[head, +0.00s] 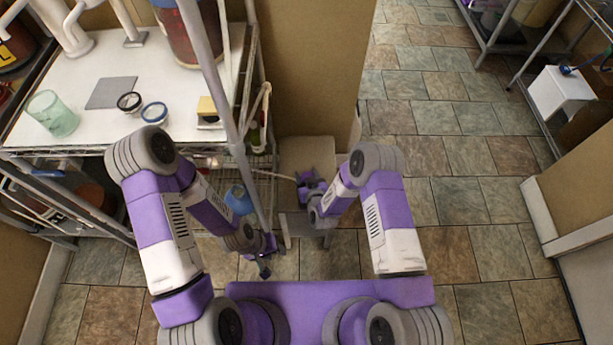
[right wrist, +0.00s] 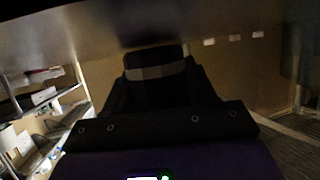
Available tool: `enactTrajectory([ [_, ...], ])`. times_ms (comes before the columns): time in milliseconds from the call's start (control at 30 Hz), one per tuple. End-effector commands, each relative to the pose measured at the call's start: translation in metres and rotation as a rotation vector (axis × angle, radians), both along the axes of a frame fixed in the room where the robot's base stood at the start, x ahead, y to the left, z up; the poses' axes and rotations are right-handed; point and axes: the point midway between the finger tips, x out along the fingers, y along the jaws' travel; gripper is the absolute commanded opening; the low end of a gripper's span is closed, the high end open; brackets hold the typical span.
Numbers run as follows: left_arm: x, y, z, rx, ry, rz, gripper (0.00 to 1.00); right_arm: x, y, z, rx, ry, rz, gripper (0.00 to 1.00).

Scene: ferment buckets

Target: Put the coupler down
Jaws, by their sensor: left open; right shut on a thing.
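My right gripper (head: 304,182) is low beyond the table's right end, over a beige surface beside the wall. In the right wrist view its jaws are shut on a dark thing with a paler grey band, which I take to be the coupler (right wrist: 155,70). In the head view I cannot make the coupler out; the gripper hides it or it is too small. My left gripper (head: 264,265) is open and empty, low over the tiled floor near the table's front right leg.
The white table (head: 60,75) bears a grey mat (head: 111,93), a green glass (head: 52,114), two small round jars (head: 142,107) and a yellow sponge (head: 207,106). A blue cup (head: 238,199) is on the wire shelf below. The tiled floor (head: 450,150) to the right is clear.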

Motion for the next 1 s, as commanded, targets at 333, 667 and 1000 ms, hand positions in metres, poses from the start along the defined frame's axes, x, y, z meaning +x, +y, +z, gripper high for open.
enactTrajectory([
  [333,0.0,0.0,0.0,0.0,0.0,0.0,0.43,0.0,0.0,-0.003,0.0,0.001,0.0,0.81],
  [667,0.0,0.0,0.004,0.0,0.0,0.0,0.43,-0.007,-0.002,0.004,0.0,0.003,0.001,0.81],
  [1000,0.0,0.0,0.032,0.0,0.0,0.0,0.43,-0.069,-0.018,0.033,0.0,0.006,0.001,0.81],
])
